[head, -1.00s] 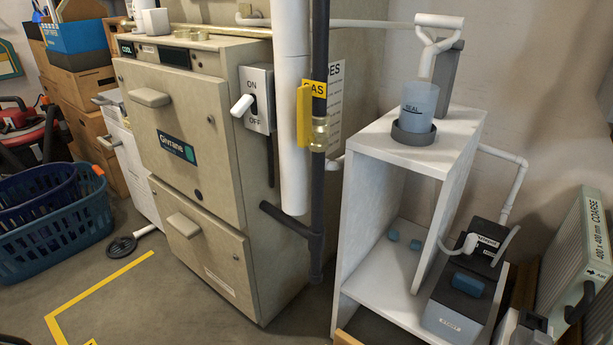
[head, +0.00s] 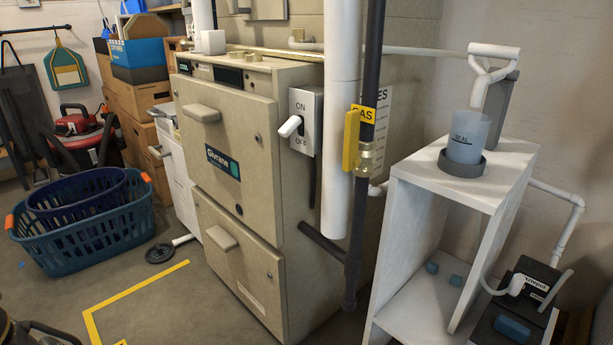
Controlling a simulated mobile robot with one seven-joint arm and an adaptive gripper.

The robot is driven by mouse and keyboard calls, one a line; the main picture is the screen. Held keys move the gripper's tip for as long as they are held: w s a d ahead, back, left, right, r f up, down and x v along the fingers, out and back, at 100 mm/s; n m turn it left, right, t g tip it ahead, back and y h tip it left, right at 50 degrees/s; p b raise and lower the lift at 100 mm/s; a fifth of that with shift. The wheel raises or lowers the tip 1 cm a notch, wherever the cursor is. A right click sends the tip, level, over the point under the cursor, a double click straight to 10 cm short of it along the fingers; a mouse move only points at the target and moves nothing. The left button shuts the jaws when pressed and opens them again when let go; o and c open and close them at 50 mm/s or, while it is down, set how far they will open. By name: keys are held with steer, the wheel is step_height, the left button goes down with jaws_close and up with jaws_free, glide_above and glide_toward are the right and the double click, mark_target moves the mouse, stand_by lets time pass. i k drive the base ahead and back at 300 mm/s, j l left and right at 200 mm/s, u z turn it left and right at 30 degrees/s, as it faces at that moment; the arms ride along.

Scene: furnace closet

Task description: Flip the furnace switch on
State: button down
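The furnace (head: 235,185) is a beige cabinet in the middle of the head view. On its right side is the furnace switch, a grey plate (head: 304,119) marked ON above and OFF below. Its white lever (head: 290,126) sticks out toward the left between the two words, tilted a little downward. I cannot tell for sure which position it is in. Nothing touches the lever. My gripper is not in view.
A white vertical pipe (head: 341,130) and a dark gas pipe with a yellow handle (head: 351,140) stand just right of the switch. A white shelf unit (head: 410,190) stands further right. Blue laundry baskets (head: 90,235) sit at left. Floor with yellow tape (head: 135,292) is clear in front.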

mark_target(289, 126)
steer(key=i+l+u, duration=0.15)
steer(key=u, duration=0.25)
steer(key=i+l+u, duration=0.15)
steer(key=u, duration=0.3)
